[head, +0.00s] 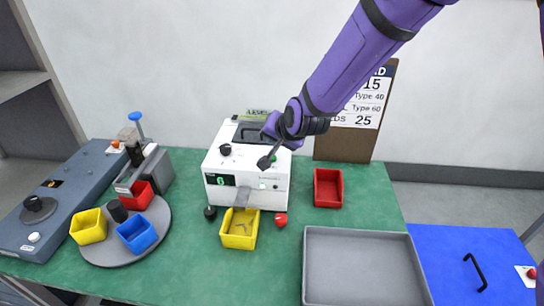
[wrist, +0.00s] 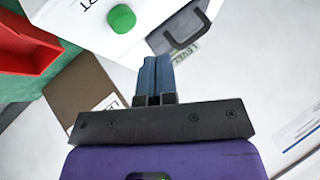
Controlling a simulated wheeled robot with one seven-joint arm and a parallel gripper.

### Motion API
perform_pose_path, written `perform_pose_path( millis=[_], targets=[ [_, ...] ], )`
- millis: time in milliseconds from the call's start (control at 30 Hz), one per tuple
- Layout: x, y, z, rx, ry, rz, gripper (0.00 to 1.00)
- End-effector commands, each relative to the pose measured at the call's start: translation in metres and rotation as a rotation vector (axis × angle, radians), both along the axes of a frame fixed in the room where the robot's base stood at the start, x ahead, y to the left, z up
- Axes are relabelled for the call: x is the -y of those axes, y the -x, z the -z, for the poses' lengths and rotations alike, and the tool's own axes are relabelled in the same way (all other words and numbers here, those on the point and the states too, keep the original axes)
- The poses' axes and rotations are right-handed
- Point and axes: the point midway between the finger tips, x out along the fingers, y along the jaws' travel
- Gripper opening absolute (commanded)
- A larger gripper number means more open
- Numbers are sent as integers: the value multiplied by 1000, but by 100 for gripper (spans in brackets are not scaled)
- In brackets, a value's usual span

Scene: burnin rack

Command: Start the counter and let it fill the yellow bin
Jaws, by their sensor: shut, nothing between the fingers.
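The white counter (head: 218,165) stands mid-table, with a small green-lit display (head: 220,180) and a grey chute at its front. A green button (head: 273,158) is on its top; it also shows in the wrist view (wrist: 120,18). My gripper (head: 264,163) is shut and empty above the counter's top, close to the green button in the head view. In the wrist view the blue fingers (wrist: 157,72) are together, and the button appears beyond and left of them. A yellow bin (head: 239,241) sits under the chute, with a few small grey pieces apparently inside.
A red bin (head: 328,188) stands right of the counter, and a grey tray (head: 362,265) in front. Red (head: 281,220) and black knobs flank the yellow bin. At left, a round plate (head: 110,256) carries red, blue and another yellow bin (head: 89,227). A board stands behind.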

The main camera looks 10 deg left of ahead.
Motion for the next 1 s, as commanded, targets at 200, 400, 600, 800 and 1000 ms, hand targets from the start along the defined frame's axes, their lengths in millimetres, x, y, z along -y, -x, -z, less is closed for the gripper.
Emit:
perform_pose_path(
  millis=[200, 400, 600, 800, 1000],
  targets=[
    [-1, 0, -20, 1, -2, -1, 0],
    [0, 0, -30, 0, -1, -1, 0],
    [0, 0, -31, -1, -1, 0, 0],
    [0, 0, -31, -1, -1, 0, 0],
    [0, 0, -31, 0, -1, 1, 0]
  ],
)
